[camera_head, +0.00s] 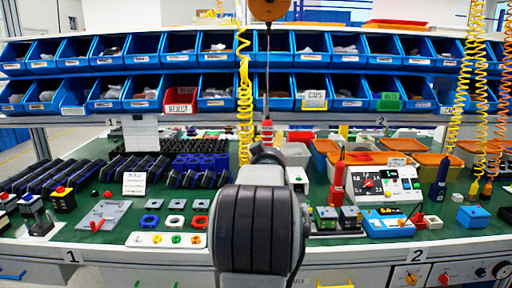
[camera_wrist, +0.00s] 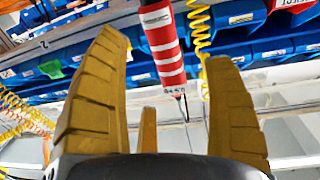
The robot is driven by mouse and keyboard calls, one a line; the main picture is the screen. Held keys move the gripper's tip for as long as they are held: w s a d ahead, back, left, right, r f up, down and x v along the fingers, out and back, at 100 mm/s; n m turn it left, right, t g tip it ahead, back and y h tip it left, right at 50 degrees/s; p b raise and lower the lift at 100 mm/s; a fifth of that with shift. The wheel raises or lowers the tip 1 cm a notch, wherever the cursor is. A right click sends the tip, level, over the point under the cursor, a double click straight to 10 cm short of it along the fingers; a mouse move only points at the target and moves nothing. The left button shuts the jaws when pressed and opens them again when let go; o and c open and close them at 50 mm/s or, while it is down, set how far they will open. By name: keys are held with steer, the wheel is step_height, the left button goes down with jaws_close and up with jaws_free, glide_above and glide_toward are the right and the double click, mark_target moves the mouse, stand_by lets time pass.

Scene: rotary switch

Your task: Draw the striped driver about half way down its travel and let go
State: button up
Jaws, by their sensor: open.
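The striped driver (camera_head: 267,132) is red and white and hangs upright on a thin line below an orange round hanger (camera_head: 268,9) in the head view. Its lower part is hidden behind my arm. In the wrist view the striped driver (camera_wrist: 165,48) shows between the two yellow fingers of my gripper (camera_wrist: 166,50), with clear gaps on both sides. A thin dark piece extends from its lower end in that picture. My gripper is open and holds nothing. I cannot tell how far the driver lies beyond the fingertips. My arm hides the gripper in the head view.
A yellow coiled hose (camera_head: 244,90) hangs just left of the driver. Rows of blue bins (camera_head: 140,92) stand behind. The green bench (camera_head: 110,215) carries switches, a white panel (camera_head: 383,185) and a red upright tool (camera_head: 338,182). Orange-lidded boxes (camera_head: 385,158) stand at the right.

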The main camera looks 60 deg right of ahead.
mark_target(270, 144)
steer(key=shift+p+x, duration=0.7)
steer(key=shift+x, duration=2.6)
steer(key=shift+c, duration=0.3)
steer(key=c, duration=1.2)
step_height(270, 144, down, 6)
steer(key=b, duration=0.7)
steer(key=shift+f, duration=0.15)
steer(key=o, duration=1.3)
steer(key=shift+c, duration=0.2)
steer(key=shift+a, duration=0.1)
steer(key=v, duration=1.2)
